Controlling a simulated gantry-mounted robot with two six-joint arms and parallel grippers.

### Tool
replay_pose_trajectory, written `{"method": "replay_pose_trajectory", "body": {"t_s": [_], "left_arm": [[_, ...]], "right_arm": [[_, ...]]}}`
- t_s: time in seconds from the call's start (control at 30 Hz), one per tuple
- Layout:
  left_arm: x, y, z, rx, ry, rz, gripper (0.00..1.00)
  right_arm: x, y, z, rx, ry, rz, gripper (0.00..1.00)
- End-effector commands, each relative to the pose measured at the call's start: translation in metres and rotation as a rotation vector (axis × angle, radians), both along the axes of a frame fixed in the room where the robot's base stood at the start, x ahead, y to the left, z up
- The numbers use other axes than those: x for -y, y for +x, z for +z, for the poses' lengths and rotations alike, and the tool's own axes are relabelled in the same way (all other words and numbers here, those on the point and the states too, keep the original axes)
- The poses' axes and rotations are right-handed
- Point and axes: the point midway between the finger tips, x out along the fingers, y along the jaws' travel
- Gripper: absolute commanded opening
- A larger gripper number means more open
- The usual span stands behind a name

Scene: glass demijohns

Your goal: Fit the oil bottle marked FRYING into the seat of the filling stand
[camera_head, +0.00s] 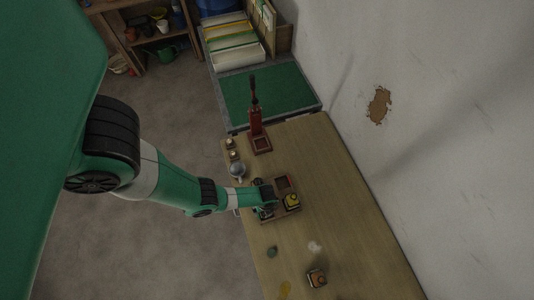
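The filling stand (257,132) is red with a dark lever on top, and stands at the far end of the wooden table; its square seat is low at the front and looks empty. A divided carrier (283,219) holds a yellow-topped bottle (292,201). Another squarish bottle (317,278) with a light top stands apart near the front. No FRYING marking is readable on either. My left gripper (264,209) is down at the carrier's left side; its wrist hides the fingers and whatever is between them. My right gripper is out of view.
A grey rounded vessel (237,170) and small jars (232,149) line the table's left edge. A small green object (272,251) lies near the front. A green mat (268,95) lies beyond the stand. The wall (400,110) bounds the right; the table's right side is clear.

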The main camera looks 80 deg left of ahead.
Motion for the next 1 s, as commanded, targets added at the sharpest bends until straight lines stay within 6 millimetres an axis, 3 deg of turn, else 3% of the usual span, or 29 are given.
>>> {"method": "replay_pose_trajectory", "body": {"t_s": [0.07,0.53,1.0], "left_arm": [[0.0001,0.0001,0.0003,0.0,0.0,0.0,0.87],[0.0002,0.0002,0.0002,0.0,0.0,-0.001,0.03],[0.0002,0.0006,0.007,0.001,0.0,-0.001,0.0]], "right_arm": [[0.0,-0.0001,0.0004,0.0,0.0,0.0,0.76],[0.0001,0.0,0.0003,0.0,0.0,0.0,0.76],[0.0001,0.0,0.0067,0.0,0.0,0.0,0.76]]}}
